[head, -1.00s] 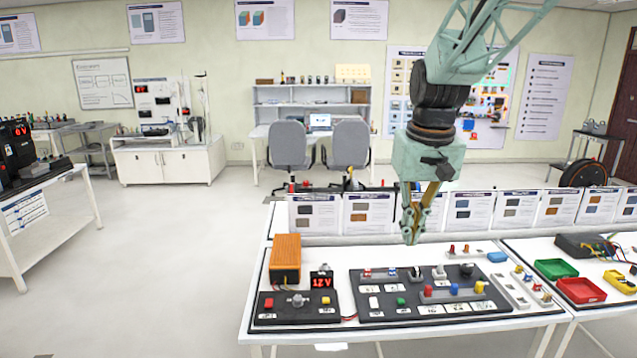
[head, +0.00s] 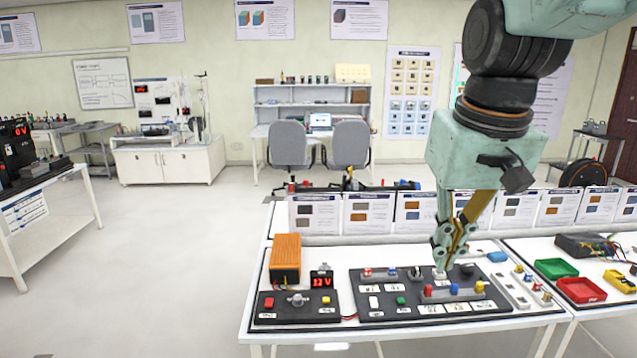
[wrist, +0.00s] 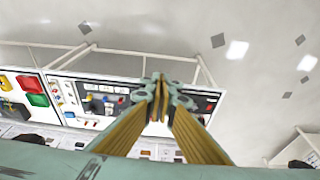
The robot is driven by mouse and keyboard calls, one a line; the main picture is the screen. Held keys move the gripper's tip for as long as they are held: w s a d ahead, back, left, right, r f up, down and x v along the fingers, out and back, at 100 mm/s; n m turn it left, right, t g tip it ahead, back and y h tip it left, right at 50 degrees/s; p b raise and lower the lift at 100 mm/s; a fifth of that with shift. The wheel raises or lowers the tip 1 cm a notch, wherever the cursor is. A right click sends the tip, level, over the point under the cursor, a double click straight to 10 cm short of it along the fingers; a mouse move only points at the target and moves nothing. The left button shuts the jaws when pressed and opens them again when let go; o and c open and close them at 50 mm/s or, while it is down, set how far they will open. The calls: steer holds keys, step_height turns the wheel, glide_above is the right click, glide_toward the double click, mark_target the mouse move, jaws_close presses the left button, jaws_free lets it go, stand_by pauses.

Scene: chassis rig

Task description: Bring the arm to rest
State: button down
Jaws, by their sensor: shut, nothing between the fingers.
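My gripper (head: 440,266) hangs from the arm on the right side of the head view, fingers pointing down. It is shut and empty. In the head view its tips appear in front of the back part of the black control panel (head: 375,312); I cannot tell how high above the panel they are. The wrist view shows the closed fingers (wrist: 158,88) with the table and panels beyond them, seen from above.
An orange box (head: 286,258) and a small power unit (head: 297,308) with a red display stand left of the panel. A row of upright cards (head: 368,214) lines the table's back. Green (head: 556,269) and red (head: 581,290) trays lie on the right. The floor at left is clear.

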steer(key=s+f+t, duration=0.1)
steer(key=s+f, duration=0.1)
steer(key=s, duration=2)
steer(key=shift+f, duration=0.15)
